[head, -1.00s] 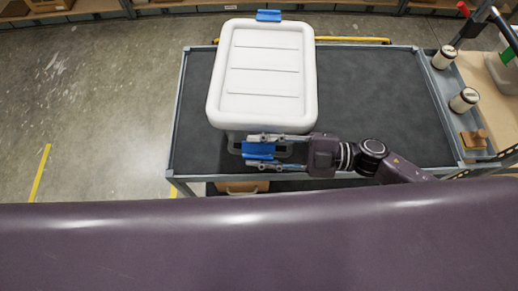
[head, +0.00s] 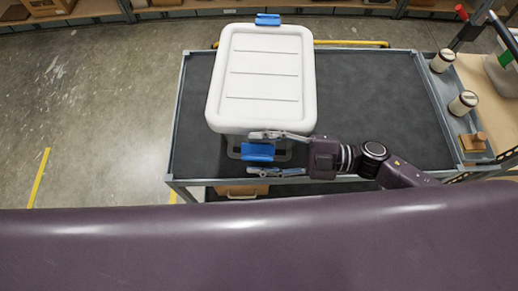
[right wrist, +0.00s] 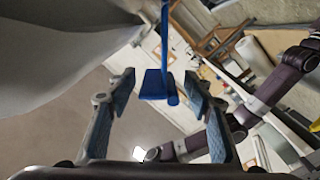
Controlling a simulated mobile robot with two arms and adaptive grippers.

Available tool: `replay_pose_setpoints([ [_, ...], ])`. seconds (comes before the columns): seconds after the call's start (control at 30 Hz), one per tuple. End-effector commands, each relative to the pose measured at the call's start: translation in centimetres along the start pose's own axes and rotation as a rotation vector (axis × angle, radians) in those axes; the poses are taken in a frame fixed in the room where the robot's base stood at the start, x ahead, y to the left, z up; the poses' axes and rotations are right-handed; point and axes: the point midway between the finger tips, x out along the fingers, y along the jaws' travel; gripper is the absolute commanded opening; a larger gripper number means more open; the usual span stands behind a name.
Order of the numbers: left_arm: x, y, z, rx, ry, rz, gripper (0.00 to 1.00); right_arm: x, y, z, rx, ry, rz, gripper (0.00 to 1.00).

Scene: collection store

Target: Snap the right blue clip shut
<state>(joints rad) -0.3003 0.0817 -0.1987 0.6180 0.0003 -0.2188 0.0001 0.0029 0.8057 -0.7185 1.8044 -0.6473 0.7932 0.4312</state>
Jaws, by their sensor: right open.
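A storage box with a white lid (head: 262,75) stands on the dark cart top. One blue clip (head: 258,152) is on its near end and another blue clip (head: 268,19) is on its far end. My right gripper (head: 251,154) is open, with one finger on each side of the near clip. In the right wrist view the blue clip (right wrist: 155,86) stands out from the box wall (right wrist: 60,50), between the parted fingers, with space on both sides. My left gripper is not in view.
The cart top (head: 375,95) is clear to the right of the box. A grey tray (head: 437,108) along the right edge holds two jars (head: 463,103) and a small wooden item (head: 473,141). Bare floor (head: 95,100) lies to the left.

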Motion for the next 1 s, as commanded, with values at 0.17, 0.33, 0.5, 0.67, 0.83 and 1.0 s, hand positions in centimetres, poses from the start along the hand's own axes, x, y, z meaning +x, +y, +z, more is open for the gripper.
replay_pose_setpoints([
  [0.17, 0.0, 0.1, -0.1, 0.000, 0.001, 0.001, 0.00, -2.7, -0.1, 0.2, 0.002, -0.007, -0.003, 0.47],
  [0.33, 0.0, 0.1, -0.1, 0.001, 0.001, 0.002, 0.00, -6.5, -0.1, 0.2, 0.003, -0.007, -0.003, 0.47],
  [0.5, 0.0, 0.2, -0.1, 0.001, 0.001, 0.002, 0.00, -9.6, 0.0, 0.2, 0.000, -0.005, -0.002, 0.47],
  [0.67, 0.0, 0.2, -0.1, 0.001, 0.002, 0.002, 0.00, -11.3, 0.0, 0.2, 0.000, -0.004, 0.000, 0.47],
  [0.83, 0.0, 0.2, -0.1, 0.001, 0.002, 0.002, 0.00, -11.8, 0.1, 0.1, -0.001, -0.002, 0.001, 0.47],
  [1.0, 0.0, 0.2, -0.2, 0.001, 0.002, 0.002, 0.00, -11.7, 0.1, 0.1, -0.001, -0.002, 0.001, 0.47],
])
